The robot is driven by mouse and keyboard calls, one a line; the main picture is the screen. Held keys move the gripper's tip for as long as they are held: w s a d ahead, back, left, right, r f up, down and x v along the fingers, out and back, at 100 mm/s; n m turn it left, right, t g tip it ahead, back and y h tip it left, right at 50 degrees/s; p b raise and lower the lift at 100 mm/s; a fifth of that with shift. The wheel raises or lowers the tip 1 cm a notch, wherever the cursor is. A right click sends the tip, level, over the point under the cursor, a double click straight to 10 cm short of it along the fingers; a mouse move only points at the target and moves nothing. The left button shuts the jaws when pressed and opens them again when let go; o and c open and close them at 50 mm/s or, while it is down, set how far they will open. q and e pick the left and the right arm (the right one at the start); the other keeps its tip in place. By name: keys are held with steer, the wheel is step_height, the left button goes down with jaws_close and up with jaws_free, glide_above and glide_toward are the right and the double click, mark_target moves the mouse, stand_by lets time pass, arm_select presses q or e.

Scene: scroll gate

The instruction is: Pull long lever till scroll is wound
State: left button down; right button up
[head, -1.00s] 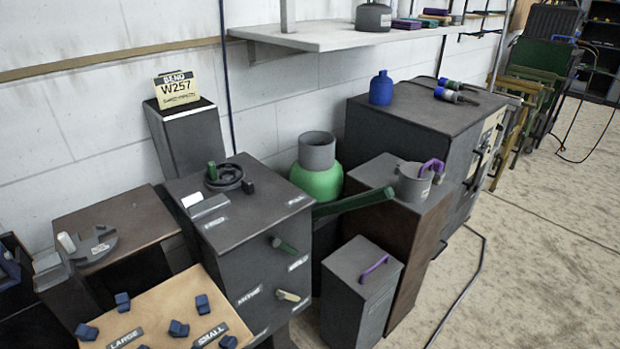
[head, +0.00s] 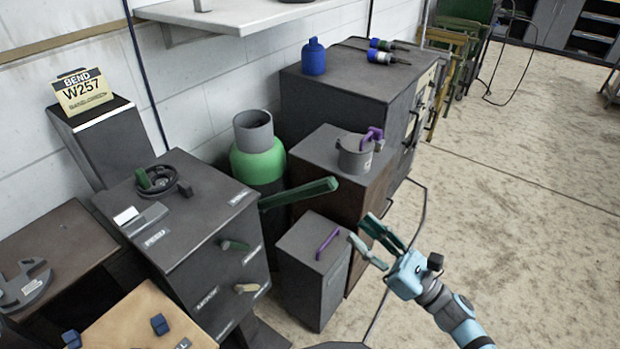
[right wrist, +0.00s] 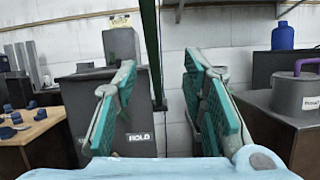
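The long green lever (head: 298,193) sticks out to the right from beside the dark machine cabinet (head: 185,225), sloping slightly upward. My right gripper (head: 360,228) is open and empty, to the right of the lever's free end and apart from it. In the right wrist view a dark green bar (right wrist: 151,40), which looks like the lever, stands upright in the gap beyond my open fingers (right wrist: 158,62). A "HOLD" label (right wrist: 139,137) shows on the cabinet front. I cannot make out a scroll. My left gripper is out of view.
A grey box with a purple handle (head: 313,262) stands below the lever. A brown-sided cabinet (head: 366,190) carries a grey pot (head: 354,158). A green bottle with a grey neck (head: 258,160) stands behind the lever.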

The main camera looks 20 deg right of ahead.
mark_target(309, 184)
steer(key=shift+n+y, duration=0.6)
steer(key=shift+n, duration=0.2)
steer(key=p+x, duration=0.1)
steer(key=x, duration=0.9)
steer(key=p+x, duration=0.1)
steer(key=x, duration=0.4)
steer(key=shift+s+a+r+p, duration=0.15)
steer(key=shift+s+a+p, duration=0.15)
steer(key=shift+s, duration=0.1)
jaws_close()
